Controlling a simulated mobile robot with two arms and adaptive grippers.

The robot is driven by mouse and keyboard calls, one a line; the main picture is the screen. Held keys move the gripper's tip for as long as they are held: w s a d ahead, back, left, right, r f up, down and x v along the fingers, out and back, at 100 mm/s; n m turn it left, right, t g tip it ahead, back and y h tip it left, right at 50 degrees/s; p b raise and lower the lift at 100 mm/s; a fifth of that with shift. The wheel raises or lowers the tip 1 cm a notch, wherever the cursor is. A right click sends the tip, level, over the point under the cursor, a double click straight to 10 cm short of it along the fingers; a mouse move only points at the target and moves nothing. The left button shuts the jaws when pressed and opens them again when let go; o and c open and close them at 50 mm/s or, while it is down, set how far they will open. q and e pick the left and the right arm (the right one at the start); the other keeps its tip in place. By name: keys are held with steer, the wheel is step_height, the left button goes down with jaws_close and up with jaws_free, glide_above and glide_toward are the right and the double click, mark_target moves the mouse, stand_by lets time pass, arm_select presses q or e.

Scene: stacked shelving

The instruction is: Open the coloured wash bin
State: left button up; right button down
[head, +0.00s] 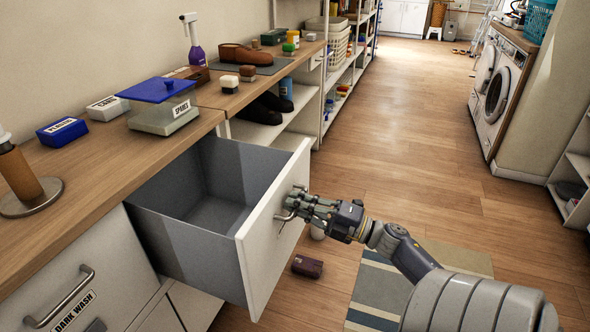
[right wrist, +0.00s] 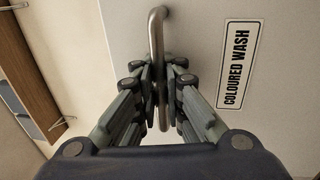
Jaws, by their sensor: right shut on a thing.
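The coloured wash bin (head: 250,228) is a deep grey drawer with a white front, pulled well out from under the wooden counter. Its inside looks empty. My right gripper (head: 290,208) is at the outer face of the front, shut on the metal bar handle. In the right wrist view the fingers (right wrist: 160,95) close around the handle (right wrist: 156,40), and a label reading COLOURED WASH (right wrist: 240,64) is beside it. My left gripper is not in view.
The dark wash bin (head: 92,278) is closed at the lower left. Boxes and a blue-lidded scale-like container (head: 165,115) stand on the counter (head: 80,180). The floor to the right is mostly clear, with a striped mat (head: 375,290).

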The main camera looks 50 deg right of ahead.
steer(key=shift+f, duration=0.15)
steer(key=c, duration=2)
jaws_free()
steer(key=v, duration=1.2)
